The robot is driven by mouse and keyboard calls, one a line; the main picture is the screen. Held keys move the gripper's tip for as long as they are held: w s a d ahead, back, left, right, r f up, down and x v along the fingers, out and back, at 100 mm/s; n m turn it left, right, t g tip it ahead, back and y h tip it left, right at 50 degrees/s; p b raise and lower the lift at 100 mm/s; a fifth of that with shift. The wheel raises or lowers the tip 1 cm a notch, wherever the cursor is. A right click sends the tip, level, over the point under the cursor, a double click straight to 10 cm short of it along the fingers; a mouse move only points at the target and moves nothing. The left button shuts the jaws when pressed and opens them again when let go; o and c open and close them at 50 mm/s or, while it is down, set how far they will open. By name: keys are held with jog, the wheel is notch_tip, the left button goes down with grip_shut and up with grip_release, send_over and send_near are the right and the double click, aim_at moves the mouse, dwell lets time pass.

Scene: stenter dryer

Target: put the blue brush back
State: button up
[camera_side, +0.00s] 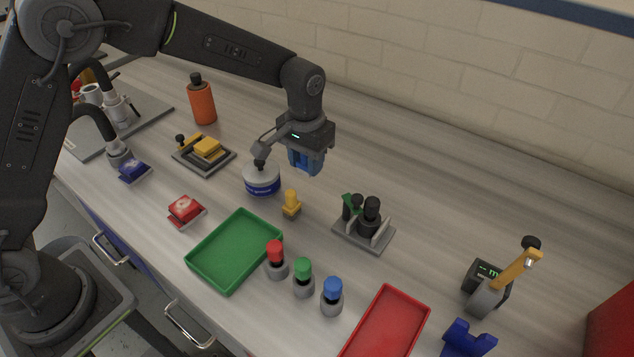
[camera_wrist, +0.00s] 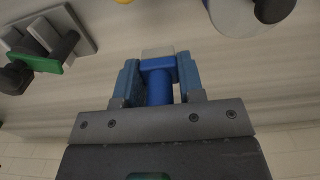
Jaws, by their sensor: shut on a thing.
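My gripper (camera_side: 306,165) is above the middle of the bench, clear of the surface. In the wrist view my gripper (camera_wrist: 158,80) has its two blue fingers shut on the blue brush (camera_wrist: 159,82), with a pale block-like end (camera_wrist: 158,52) beyond the fingertips. In the side view the fingers mostly hide the brush. A grey holder (camera_side: 350,237) with upright dividers stands to the right and below my gripper in the side view. It carries dark round-ended pieces and a green one. The holder (camera_wrist: 85,22) also shows at upper left in the wrist view.
A white-and-blue tub (camera_side: 262,181) and a yellow piece (camera_side: 291,203) stand close below my gripper. A green tray (camera_side: 235,250), red, green and blue-capped bottles, and a red tray (camera_side: 388,325) lie nearer the front. The bench behind the holder is clear.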

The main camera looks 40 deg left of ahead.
aim_at(317, 195)
jog(key=shift+w+d+f, duration=0.1)
jog(key=shift+d+f, duration=0.3)
jog(key=shift+d, duration=0.2)
jog(key=shift+w+d+f, duration=0.1)
jog(key=shift+d+f, duration=0.25)
jog(key=shift+d, duration=0.25)
jog(key=shift+f, duration=1.95)
jog(key=shift+f, duration=0.1)
jog(key=o, duration=0.9)
